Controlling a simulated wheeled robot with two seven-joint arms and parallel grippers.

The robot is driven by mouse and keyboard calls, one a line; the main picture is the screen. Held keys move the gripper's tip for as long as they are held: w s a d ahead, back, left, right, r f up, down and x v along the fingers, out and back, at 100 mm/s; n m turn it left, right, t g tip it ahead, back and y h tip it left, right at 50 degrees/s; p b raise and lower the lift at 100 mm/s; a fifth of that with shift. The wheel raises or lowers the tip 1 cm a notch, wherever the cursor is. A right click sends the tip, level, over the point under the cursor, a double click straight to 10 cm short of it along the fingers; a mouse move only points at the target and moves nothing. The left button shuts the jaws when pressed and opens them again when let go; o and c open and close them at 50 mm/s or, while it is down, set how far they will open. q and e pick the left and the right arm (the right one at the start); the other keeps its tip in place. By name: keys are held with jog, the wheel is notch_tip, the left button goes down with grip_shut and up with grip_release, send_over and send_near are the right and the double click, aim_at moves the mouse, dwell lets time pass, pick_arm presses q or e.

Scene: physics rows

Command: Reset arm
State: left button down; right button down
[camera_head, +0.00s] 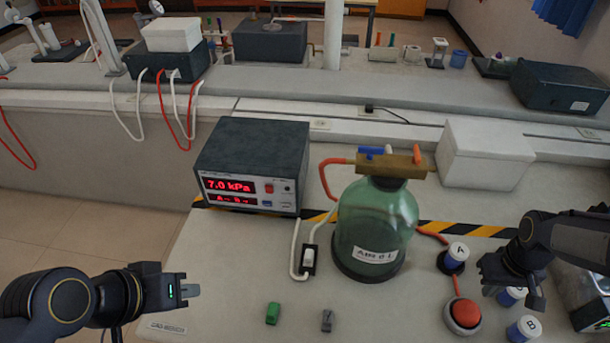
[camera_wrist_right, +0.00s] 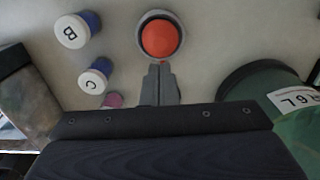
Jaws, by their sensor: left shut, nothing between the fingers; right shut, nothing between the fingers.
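My left gripper (camera_head: 190,291) is at the lower left of the head view, over the table's left front edge. It is shut and empty. My right gripper (camera_head: 540,300) is at the right of the head view, above the weights and beside the red button (camera_head: 466,313). In the right wrist view its fingertips (camera_wrist_right: 161,68) are shut and empty, and appear just below the red button (camera_wrist_right: 160,38). I cannot tell whether they touch it.
A green glass jar (camera_head: 376,225) stands mid-table beside a display box (camera_head: 250,165) reading 7.0 kPa. Cylinder A (camera_head: 454,257) and cylinder B (camera_head: 523,329) stand at the right. A green block (camera_head: 273,313) and a grey piece (camera_head: 327,320) lie in front. A white box (camera_head: 485,153) stands behind.

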jog(key=s+a+r+t+y, duration=0.2)
jog(key=s+a+r, duration=0.2)
jog(key=a+r, duration=0.2)
jog(key=s+a+r+t+y, duration=0.1)
jog(key=s+a+r+t, duration=0.2)
jog(key=a, duration=0.8)
notch_tip(320, 180, up, 4)
jog(key=shift+s+r+m+t+y, duration=0.1)
jog(key=shift+s+m+t+y, duration=0.25)
jog(key=shift+s, duration=0.65)
jog(key=shift+a, duration=0.1)
dwell(5.0)
